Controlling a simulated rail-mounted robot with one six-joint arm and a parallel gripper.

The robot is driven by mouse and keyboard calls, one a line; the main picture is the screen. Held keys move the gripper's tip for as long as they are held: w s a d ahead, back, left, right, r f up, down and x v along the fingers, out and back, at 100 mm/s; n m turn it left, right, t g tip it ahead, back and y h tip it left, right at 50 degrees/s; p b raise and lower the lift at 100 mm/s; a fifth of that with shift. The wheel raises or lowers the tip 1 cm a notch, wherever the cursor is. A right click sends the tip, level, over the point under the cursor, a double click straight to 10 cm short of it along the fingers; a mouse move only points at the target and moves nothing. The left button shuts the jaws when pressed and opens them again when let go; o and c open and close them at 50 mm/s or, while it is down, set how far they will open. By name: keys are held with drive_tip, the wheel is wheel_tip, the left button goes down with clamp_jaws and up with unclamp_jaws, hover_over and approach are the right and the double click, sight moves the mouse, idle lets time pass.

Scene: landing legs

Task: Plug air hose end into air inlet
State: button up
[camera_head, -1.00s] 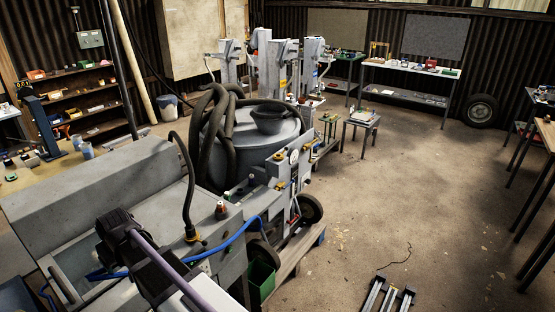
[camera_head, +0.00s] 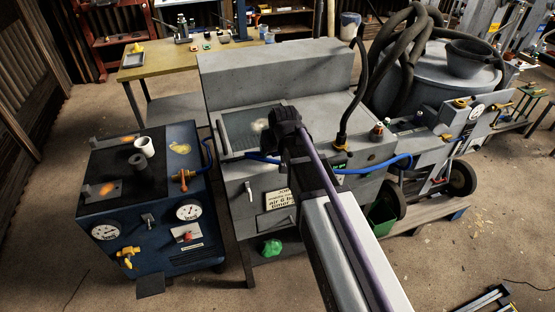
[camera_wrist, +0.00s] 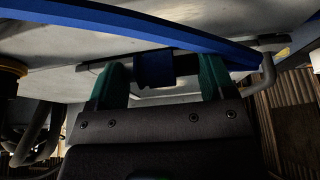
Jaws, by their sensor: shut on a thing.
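The blue air hose (camera_head: 378,168) runs across the front of the grey cabinet (camera_head: 275,62) and passes behind my arm in the head view. A short blue length (camera_head: 262,158) shows left of my arm. In the wrist view my gripper (camera_wrist: 157,75) has its green fingers on both sides of a dark blue piece (camera_wrist: 153,68), which looks like the hose end. The hose (camera_wrist: 160,28) crosses above it there. In the head view my wrist hides the fingers. I cannot make out the air inlet for certain.
A blue machine (camera_head: 150,215) with gauges and a yellow valve stands left of the cabinet. A thin blue line (camera_head: 207,155) loops at its right side. A black hose (camera_head: 352,95) rises from the cabinet's right. A wooden-topped table (camera_head: 160,62) stands behind. Floor shows at front left.

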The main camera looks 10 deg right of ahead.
sight(277, 153)
drive_tip(key=shift+f+b, duration=0.9)
drive_tip(key=shift+f, duration=0.85)
drive_tip(key=o, duration=0.9)
drive_tip(key=shift+r, duration=0.15)
drive_tip(key=shift+r, duration=0.1)
drive_tip(key=p+v, duration=1.1)
drive_tip(key=s+g, duration=0.1)
drive_tip(key=s, duration=0.4)
drive_tip(key=s+f+g, duration=0.1)
drive_tip(key=s+g, duration=0.1)
drive_tip(key=s, duration=0.3)
drive_tip(key=s+g, duration=0.1)
drive_tip(key=s, duration=0.4)
drive_tip(key=shift+a+f+m+g+b, duration=0.2)
drive_tip(key=shift+f+m+g+b, duration=0.1)
drive_tip(key=shift+m+b, duration=0.1)
